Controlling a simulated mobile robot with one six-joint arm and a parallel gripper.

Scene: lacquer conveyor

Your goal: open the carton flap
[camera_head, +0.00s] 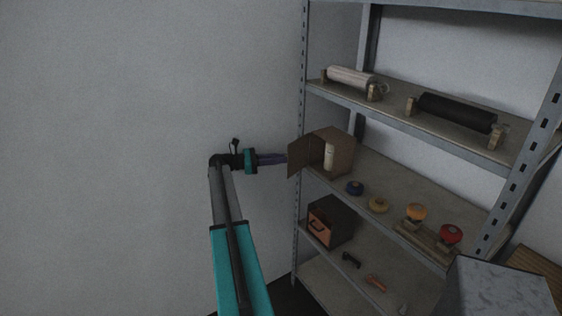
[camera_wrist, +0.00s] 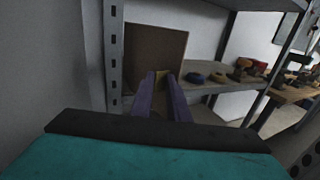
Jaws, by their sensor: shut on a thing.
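The brown carton (camera_head: 345,154) stands at the left end of the middle shelf. Its flap (camera_head: 297,158) stands swung out to the left, so the front is open and a pale cylinder (camera_head: 329,157) shows inside. In the wrist view the flap (camera_wrist: 155,48) is a flat brown panel ahead of my fingers. My gripper (camera_head: 286,158) reaches the flap from the left with its purple fingers. In the wrist view my gripper (camera_wrist: 162,76) is shut on a small yellowish part at the flap's lower edge. The exact contact is too small to make out.
The metal shelf post (camera_head: 300,120) stands close to the flap. Blue (camera_head: 355,187), tan (camera_head: 378,205), orange (camera_head: 416,211) and red (camera_head: 451,233) rolls lie to the right. A dark box (camera_head: 330,220) sits on the shelf below. The space by the left wall is clear.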

